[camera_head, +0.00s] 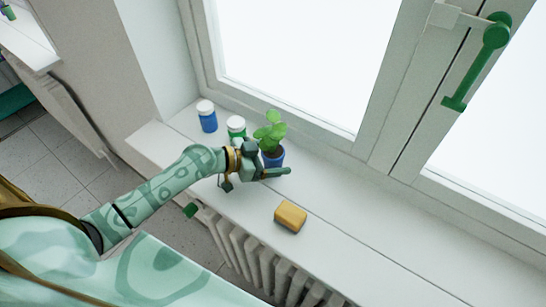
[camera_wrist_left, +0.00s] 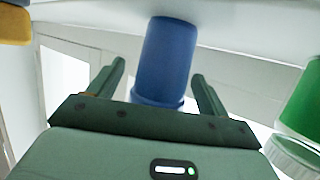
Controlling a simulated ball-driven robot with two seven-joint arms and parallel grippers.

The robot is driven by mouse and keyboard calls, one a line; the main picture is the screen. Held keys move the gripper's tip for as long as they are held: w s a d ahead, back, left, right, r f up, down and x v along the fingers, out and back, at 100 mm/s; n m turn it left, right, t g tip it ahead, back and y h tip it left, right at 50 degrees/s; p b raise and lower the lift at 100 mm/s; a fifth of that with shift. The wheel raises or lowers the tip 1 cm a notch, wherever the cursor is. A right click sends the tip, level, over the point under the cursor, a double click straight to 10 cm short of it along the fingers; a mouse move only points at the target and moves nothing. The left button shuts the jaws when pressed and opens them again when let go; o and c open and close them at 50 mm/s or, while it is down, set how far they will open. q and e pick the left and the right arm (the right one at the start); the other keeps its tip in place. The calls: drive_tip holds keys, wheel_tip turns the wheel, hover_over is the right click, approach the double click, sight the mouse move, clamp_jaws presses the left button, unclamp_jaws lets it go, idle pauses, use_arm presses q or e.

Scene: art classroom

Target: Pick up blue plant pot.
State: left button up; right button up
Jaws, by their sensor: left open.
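The blue plant pot (camera_head: 273,157) stands on the white windowsill with a green leafy plant (camera_head: 270,131) in it. My left gripper (camera_head: 282,172) is at the pot, on its near side. In the left wrist view, the pot (camera_wrist_left: 165,60) appears between the two spread fingers of my left gripper (camera_wrist_left: 160,82), with a gap on each side. The gripper is open and holds nothing. The lower left of the pot is partly hidden by the gripper in the head view. My right gripper is not in view.
A green jar (camera_head: 236,127) with a white lid and a blue jar (camera_head: 207,117) with a white lid stand left of the pot. A yellow sponge-like block (camera_head: 290,217) lies to its lower right. The window frame is behind; the sill (camera_head: 370,225) is clear to the right.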

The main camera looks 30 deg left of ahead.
use_arm(q)
drive_tip(key=c, duration=1.3)
drive_tip(key=shift+r, duration=0.1)
